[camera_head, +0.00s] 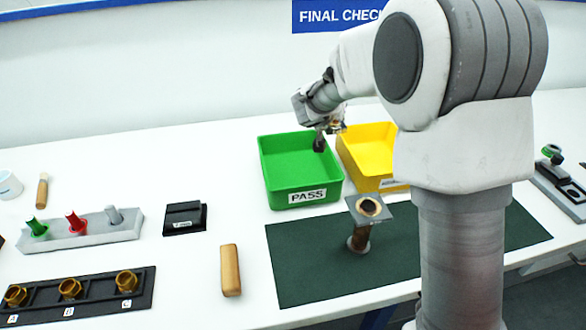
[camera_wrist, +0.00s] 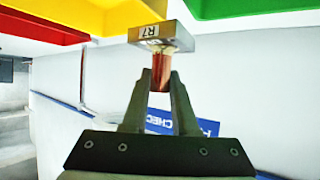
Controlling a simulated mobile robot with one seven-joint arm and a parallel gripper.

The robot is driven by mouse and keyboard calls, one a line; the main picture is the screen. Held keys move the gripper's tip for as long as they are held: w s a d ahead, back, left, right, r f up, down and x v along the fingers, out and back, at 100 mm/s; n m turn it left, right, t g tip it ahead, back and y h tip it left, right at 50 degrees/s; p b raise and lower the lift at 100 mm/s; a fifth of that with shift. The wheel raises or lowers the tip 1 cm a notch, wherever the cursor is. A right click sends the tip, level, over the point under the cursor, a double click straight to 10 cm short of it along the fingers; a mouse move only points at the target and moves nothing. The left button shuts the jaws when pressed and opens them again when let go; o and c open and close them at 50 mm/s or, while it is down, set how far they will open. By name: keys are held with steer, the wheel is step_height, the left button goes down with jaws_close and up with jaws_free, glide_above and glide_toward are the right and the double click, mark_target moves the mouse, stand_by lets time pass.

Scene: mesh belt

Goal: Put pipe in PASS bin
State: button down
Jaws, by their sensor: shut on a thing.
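My gripper (camera_head: 320,140) is over the right part of the green PASS bin (camera_head: 277,192) in the head view. In the wrist view, my gripper (camera_wrist: 160,82) is shut on a copper pipe (camera_wrist: 160,73). A square metal plate (camera_wrist: 166,38) marked R7 is at the pipe's end, beyond the fingertips. The held pipe is hard to make out in the head view. The visible floor of the PASS bin looks empty. The green bin also shows at the top right of the wrist view (camera_wrist: 240,8).
A yellow bin (camera_head: 368,150) stands right of the PASS bin. A brown post with a square grey plate (camera_head: 368,209) stands on the dark green mat (camera_head: 310,270). A wooden block (camera_head: 230,270), a black box (camera_head: 185,218) and racks of fittings (camera_head: 80,298) are at left.

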steer(key=shift+s+a+f+b, duration=0.9)
steer(key=shift+s+a+f, duration=0.25)
steer(key=shift+a+f, duration=0.5)
steer(key=shift+s+a+f+b, duration=0.95)
steer(key=shift+s+a+f, duration=0.3)
steer(key=shift+f, duration=0.65)
steer(key=shift+s+a+f+b, duration=0.9)
steer(key=shift+s+a+f, duration=0.15)
steer(key=shift+a+f, duration=0.65)
steer(key=shift+d+f, duration=0.1)
steer(key=shift+f, duration=0.05)
steer(key=shift+f, duration=0.1)
steer(key=c, duration=0.7)
jaws_free()
